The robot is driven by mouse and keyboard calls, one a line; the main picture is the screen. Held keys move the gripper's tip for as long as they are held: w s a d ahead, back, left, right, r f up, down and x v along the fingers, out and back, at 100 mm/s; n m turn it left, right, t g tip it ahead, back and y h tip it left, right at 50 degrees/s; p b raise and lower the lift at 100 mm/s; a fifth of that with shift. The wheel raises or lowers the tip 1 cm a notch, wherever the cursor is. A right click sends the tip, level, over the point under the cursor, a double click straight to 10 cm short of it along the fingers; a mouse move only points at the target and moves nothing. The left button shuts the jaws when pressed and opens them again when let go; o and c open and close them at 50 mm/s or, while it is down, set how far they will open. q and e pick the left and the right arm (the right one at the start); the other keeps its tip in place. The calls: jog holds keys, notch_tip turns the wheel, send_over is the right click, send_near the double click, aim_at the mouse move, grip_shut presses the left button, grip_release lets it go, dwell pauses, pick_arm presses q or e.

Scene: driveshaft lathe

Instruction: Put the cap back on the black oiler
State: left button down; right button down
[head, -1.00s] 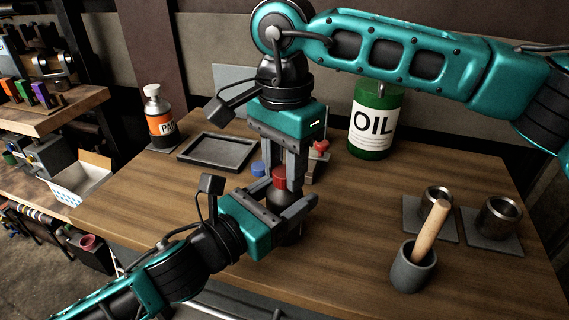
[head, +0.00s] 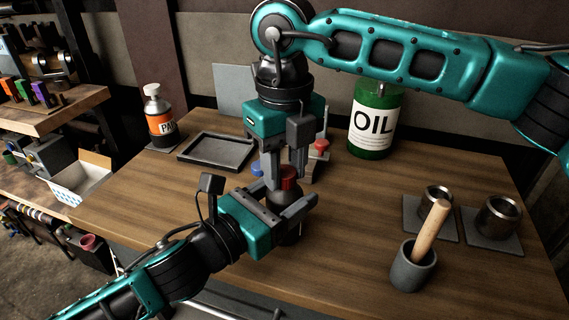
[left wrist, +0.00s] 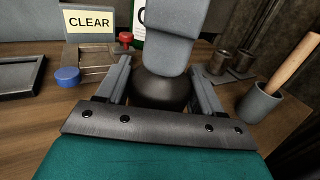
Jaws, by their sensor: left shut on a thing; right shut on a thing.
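The black oiler (head: 289,237) stands on the wooden bench. My left gripper (head: 291,201) is shut on its body from the side. The red cap (head: 288,173) is at the top of the oiler, between the fingers of my right gripper (head: 286,166), which comes down from above and is shut on it. Whether the cap is fully seated cannot be told. In the left wrist view the oiler's dark rounded body (left wrist: 160,93) shows between my left fingers. A grey right finger (left wrist: 167,50) hides the cap there.
A blue knob (left wrist: 67,77) and a red knob (head: 321,145) are close behind the grippers. The green oil can (head: 370,135) is behind. A mortar (head: 410,270) and metal cups (head: 499,217) are at right.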

jog(key=c, duration=0.6)
grip_release()
jog(key=shift+c, duration=0.2)
notch_tip(320, 180, up, 12)
pick_arm(q)
jog(key=shift+c, duration=0.4)
grip_release()
jog(key=shift+s+a, duration=0.1)
jog(key=b+v, duration=0.1)
jog(key=v, duration=1)
jog(key=shift+f, duration=0.1)
jog(key=shift+v, duration=0.85)
pick_arm(e)
jog(key=shift+f, duration=0.65)
